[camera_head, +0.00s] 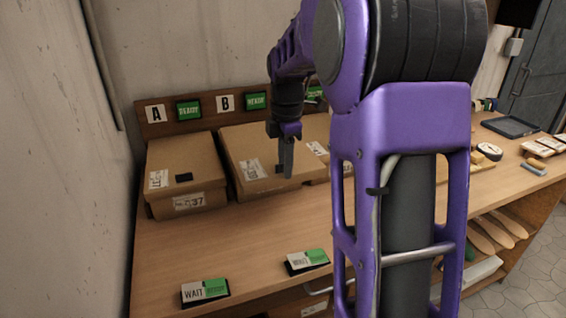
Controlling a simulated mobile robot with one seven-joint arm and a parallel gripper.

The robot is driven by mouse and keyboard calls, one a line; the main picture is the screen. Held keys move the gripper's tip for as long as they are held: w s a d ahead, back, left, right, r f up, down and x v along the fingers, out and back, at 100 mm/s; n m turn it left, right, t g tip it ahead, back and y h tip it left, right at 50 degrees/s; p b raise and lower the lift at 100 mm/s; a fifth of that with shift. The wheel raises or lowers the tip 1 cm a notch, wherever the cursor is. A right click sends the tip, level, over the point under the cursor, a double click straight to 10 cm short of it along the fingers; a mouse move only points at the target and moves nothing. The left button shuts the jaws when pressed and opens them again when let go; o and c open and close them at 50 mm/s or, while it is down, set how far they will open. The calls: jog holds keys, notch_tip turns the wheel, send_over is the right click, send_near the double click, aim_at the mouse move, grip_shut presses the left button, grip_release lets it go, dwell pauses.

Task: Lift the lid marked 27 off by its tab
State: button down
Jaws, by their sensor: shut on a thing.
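The middle box's lid (248,145), under sign B, has a white label (252,170) too small to read surely. My gripper (285,172) points down at this lid's front edge, shut on what seems to be its tab, which the fingers hide. The lid appears to rest on its box. I cannot make out 27 on any lid.
A further box (317,148) at the right is mostly hidden by my arm. Two WAIT-type cards (205,291) (307,261) lie near the bench's front edge. The wooden bench (235,240) is clear between boxes and cards. A wall closes the left side.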

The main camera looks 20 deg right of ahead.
jog(key=shift+s+r+b, duration=0.15)
jog(key=shift+s+r, duration=0.1)
jog(key=shift+s, duration=1)
jog(key=shift+s+r+b, duration=0.15)
jog(key=shift+s+r, duration=0.1)
jog(key=shift+s, duration=0.95)
jog(key=shift+r+p, duration=0.1)
jog(key=shift+p, duration=0.45)
